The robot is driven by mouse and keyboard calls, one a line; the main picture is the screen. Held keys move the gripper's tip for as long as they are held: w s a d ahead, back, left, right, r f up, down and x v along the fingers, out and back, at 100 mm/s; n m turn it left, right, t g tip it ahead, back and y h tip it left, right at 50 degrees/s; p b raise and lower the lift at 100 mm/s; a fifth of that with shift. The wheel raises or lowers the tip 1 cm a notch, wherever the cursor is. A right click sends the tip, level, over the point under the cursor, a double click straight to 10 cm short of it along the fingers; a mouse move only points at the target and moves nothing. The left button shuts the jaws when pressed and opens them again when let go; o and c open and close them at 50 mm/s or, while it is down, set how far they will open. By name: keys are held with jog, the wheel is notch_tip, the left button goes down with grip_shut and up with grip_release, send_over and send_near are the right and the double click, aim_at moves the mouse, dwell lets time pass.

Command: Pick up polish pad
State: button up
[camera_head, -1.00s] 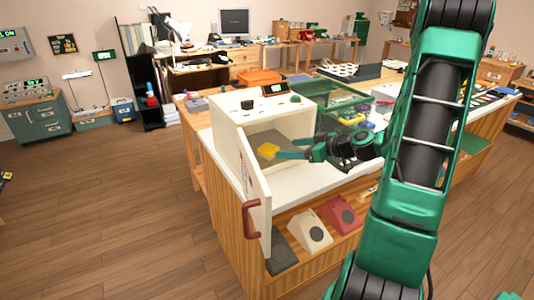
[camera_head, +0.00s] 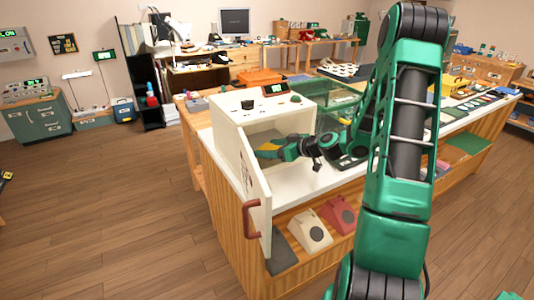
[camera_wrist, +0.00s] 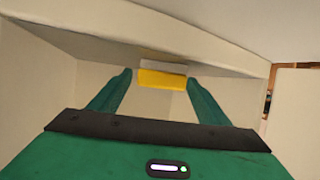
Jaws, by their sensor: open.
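The polish pad, seen as a yellow block with a pale grey layer (camera_wrist: 162,79), is inside the white box-like cabinet (camera_head: 229,149), whose door (camera_head: 262,218) stands open. In the head view only a bit of yellow (camera_head: 267,147) shows behind my gripper. My gripper (camera_head: 262,153) reaches into the cabinet through its open front. In the wrist view its two green fingers are spread, one on each side of the pad, near its ends. I cannot tell if the fingertips are level with the pad or just short of it.
The cabinet walls and ceiling lie close around my gripper. The cabinet stands on a white counter (camera_head: 338,181) with telephones (camera_head: 309,231) on the shelf below. A green see-through case (camera_head: 338,103) is right of the cabinet. The wooden floor at left is clear.

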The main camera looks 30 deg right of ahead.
jog(key=shift+w+a+f, duration=0.1)
jog(key=shift+w, duration=0.15)
jog(key=c, duration=1.2)
jog(key=shift+c, duration=0.2)
